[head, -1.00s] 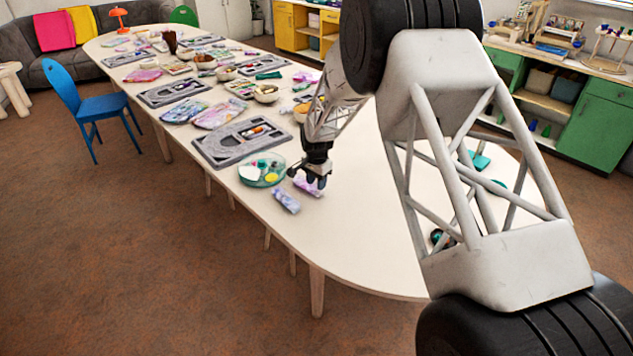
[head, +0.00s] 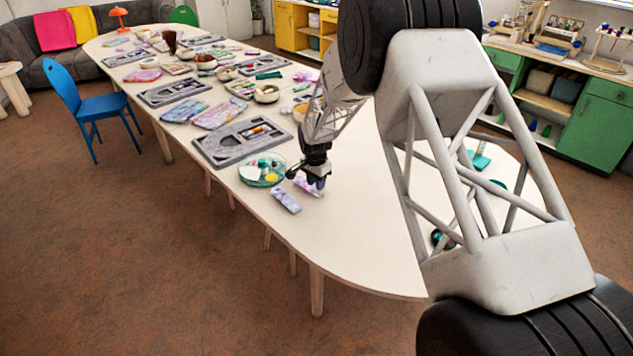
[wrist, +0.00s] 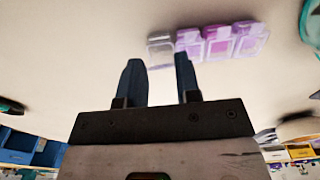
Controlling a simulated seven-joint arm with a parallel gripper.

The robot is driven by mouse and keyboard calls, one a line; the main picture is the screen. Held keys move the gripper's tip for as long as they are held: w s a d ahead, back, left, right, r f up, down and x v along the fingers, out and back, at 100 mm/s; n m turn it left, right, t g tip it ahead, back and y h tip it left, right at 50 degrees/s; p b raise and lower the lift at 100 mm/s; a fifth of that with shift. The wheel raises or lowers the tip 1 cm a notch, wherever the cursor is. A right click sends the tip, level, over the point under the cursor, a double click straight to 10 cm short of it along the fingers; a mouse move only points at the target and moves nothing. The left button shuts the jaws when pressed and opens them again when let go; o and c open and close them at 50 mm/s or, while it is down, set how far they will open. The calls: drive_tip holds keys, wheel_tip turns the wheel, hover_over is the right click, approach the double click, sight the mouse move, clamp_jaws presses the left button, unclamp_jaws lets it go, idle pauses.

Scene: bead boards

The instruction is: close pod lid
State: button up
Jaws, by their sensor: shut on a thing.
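A row of small lidded pods (wrist: 218,42) lies on the pale table in the wrist view, several of them purple and the left end one clear and pale. In the head view a purple pod piece (head: 309,188) shows under my gripper (head: 314,179), partly hidden by it. In the wrist view my gripper (wrist: 158,60) has its two dark blue fingers apart, one on each side of the clear end pod (wrist: 160,50). It is shut on this pod; the exact contact and the lid's angle are too blurred to tell.
A second purple pod strip (head: 286,201) lies just left of my gripper, near the table edge. A clear teal dish (head: 262,183) with small pieces and a grey bead board (head: 215,152) stand behind it.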

drive_tip(key=shift+s+a+f+t+h, duration=0.2)
drive_tip(key=shift+s+t+h, duration=0.05)
drive_tip(key=shift+t+h, duration=0.3)
drive_tip(key=shift+s+a+f+t+h, duration=0.15)
drive_tip(key=shift+s+f+t+h, duration=0.05)
drive_tip(key=shift+t+h, duration=0.3)
drive_tip(key=shift+s+a+f+t+h, duration=0.15)
drive_tip(key=shift+f+t+h, duration=0.1)
drive_tip(key=shift+t+h, duration=0.2)
drive_tip(key=shift+s+a+f+t+h, duration=0.1)
drive_tip(key=shift+f+t+h, duration=0.2)
drive_tip(key=shift+t, duration=0.2)
drive_tip(key=o, duration=0.6)
drive_tip(key=shift+w+d+r, duration=0.1)
drive_tip(key=shift+d+r, duration=0.05)
drive_tip(key=shift+w+r+g+y, duration=0.1)
drive_tip(key=shift+r+g+y, duration=0.1)
drive_tip(key=shift+g+y, duration=0.3)
